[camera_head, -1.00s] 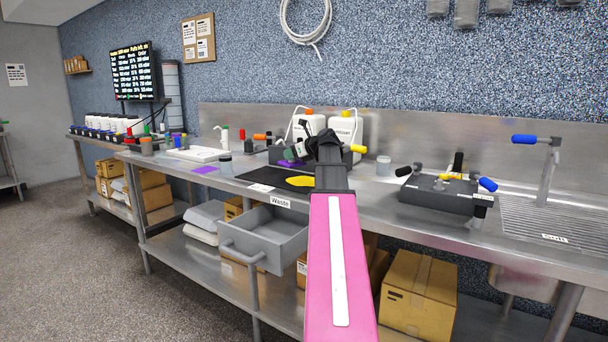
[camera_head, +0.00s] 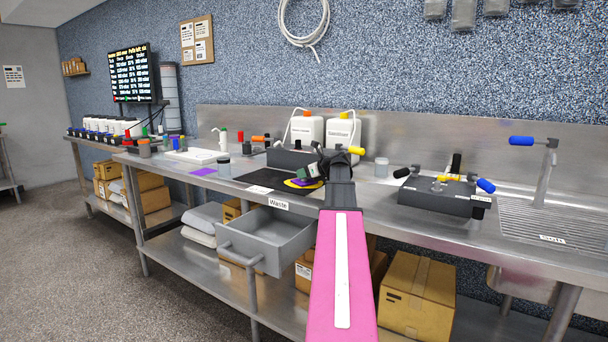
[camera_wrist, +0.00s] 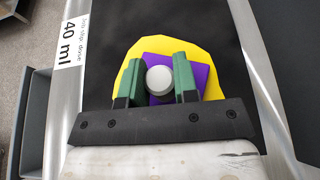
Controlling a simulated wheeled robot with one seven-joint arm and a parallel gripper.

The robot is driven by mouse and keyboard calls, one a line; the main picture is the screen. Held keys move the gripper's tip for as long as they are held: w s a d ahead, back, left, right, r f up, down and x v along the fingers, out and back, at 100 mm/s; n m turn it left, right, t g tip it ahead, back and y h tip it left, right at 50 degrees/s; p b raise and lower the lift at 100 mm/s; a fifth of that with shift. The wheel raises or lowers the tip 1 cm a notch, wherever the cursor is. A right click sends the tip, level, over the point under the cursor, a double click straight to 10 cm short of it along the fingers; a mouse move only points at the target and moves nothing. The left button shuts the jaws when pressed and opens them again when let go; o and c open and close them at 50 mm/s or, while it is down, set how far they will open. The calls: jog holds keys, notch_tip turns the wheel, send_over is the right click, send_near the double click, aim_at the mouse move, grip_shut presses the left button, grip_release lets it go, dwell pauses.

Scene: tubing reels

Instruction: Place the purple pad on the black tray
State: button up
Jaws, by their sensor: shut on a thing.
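The purple pad (camera_wrist: 202,75) is a square piece in the wrist view, with a pale round knob on top. My gripper (camera_wrist: 160,82) has its green fingers shut on either side of the knob. In the head view my gripper (camera_head: 311,171) is low over the black tray (camera_head: 247,174), and the held purple pad (camera_head: 302,183) shows as a small purple patch. A yellow flat shape (camera_wrist: 130,88) lies under the pad on the black surface. I cannot tell whether the pad touches it. The fingers hide part of the pad.
Another flat purple piece (camera_head: 203,171) lies on the steel counter to the left. White jugs (camera_head: 339,131) stand behind, with a small cup (camera_head: 381,166) to the right. A dark valve block (camera_head: 437,195) stands farther right. An open grey drawer (camera_head: 262,237) juts out below.

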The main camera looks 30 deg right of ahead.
jog(key=o, duration=0.9)
jog(key=shift+r, duration=0.15)
jog(key=v, duration=1.2)
